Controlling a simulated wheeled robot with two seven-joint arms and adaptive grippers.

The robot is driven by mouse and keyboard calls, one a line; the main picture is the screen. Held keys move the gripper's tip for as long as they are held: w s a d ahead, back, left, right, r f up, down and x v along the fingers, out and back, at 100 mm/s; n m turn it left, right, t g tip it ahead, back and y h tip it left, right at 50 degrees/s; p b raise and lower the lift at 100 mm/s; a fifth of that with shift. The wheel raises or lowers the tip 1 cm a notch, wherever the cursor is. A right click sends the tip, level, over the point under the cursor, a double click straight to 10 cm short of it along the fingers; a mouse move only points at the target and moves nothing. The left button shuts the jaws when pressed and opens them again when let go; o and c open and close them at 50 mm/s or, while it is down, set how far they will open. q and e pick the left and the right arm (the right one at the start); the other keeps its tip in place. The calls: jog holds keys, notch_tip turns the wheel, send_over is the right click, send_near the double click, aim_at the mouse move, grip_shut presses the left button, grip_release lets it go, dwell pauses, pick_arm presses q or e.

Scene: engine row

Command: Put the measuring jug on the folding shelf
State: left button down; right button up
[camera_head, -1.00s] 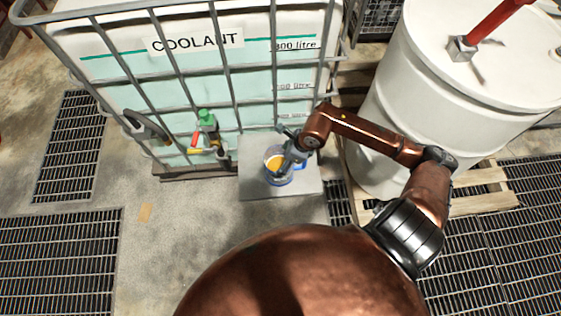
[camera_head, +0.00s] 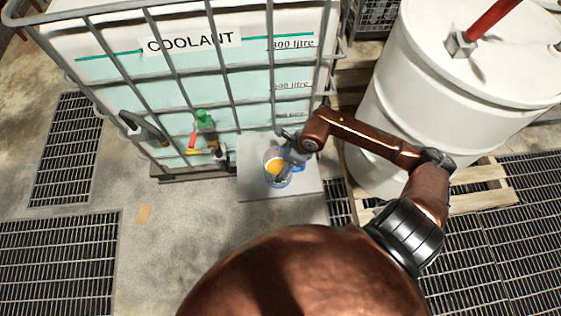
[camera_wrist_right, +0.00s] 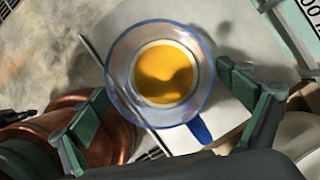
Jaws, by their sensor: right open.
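The measuring jug (camera_head: 272,177) is clear with a blue rim and handle and holds orange liquid. It stands upright on or just over the grey folding shelf (camera_head: 252,186) at the foot of the coolant tank. In the right wrist view the jug (camera_wrist_right: 128,92) sits between the two green-padded fingers, with its blue handle toward the wrist. My right gripper (camera_head: 287,172) is open around the jug, with gaps showing beside the fingers; the right wrist view shows it too (camera_wrist_right: 160,100). The shelf (camera_wrist_right: 218,40) lies behind the jug there. My left gripper is not in view.
The caged coolant tank (camera_head: 190,75) rises behind the shelf, with a green-capped valve (camera_head: 206,122) left of it. A white drum (camera_head: 400,110) stands on a wooden pallet (camera_head: 490,190) at right.

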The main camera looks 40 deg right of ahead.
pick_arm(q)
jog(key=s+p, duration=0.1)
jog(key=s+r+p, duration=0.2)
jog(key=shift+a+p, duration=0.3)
pick_arm(e)
jog(key=v, duration=1.2)
jog(key=shift+r, duration=0.15)
jog(key=shift+w+a, duration=0.1)
